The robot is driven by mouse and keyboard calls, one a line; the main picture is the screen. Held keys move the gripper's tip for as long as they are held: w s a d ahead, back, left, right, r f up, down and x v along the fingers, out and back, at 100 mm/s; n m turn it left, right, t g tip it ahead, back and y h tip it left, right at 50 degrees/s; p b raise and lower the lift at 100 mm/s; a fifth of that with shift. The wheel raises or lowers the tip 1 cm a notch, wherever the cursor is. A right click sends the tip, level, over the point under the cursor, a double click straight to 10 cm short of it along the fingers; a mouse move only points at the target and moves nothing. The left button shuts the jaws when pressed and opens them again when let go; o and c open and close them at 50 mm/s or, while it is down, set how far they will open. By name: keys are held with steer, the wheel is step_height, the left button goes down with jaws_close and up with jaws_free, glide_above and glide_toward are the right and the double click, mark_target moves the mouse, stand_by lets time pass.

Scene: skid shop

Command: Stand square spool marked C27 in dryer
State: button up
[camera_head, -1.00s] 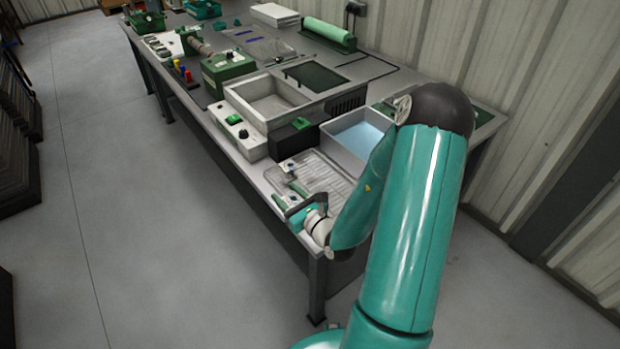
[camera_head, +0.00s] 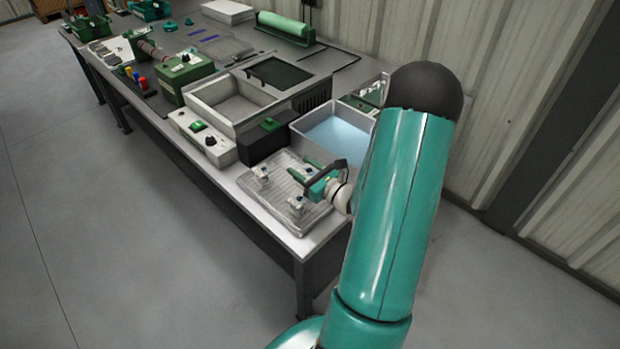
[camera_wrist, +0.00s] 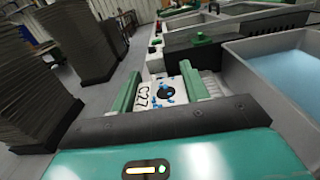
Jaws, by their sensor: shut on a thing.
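My gripper (camera_wrist: 159,76) has two green fingers, and a square white spool (camera_wrist: 168,94) marked C27, with blue bits on its face, sits between them. The jaws are shut on it. In the head view my gripper (camera_head: 313,178) is over the right part of a ribbed grey tray (camera_head: 283,208) at the bench's near end; the held spool cannot be made out clearly there. Small white-and-blue pieces (camera_head: 262,172) show on the tray. An open square chamber with a raised rim (camera_head: 213,110) stands farther along the bench; I cannot tell for certain that it is the dryer.
A basin of pale blue liquid (camera_head: 345,137) is behind the tray. A black box with a green top (camera_head: 262,142) and a white control box (camera_head: 203,138) stand left of it. A corrugated wall runs behind the bench. Floor in front is clear; dark stacks (camera_wrist: 103,47) show in the wrist view.

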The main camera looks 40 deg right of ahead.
steer(key=d+f, duration=0.1)
steer(key=f, duration=0.1)
steer(key=w+d+f, duration=0.1)
steer(key=d+f, duration=0.3)
steer(key=shift+w+d, duration=0.2)
steer(key=shift+w, duration=0.1)
steer(key=shift+d+f, duration=0.1)
steer(key=shift+f, duration=1.65)
steer(key=o, duration=1.1)
steer(key=shift+f, duration=0.1)
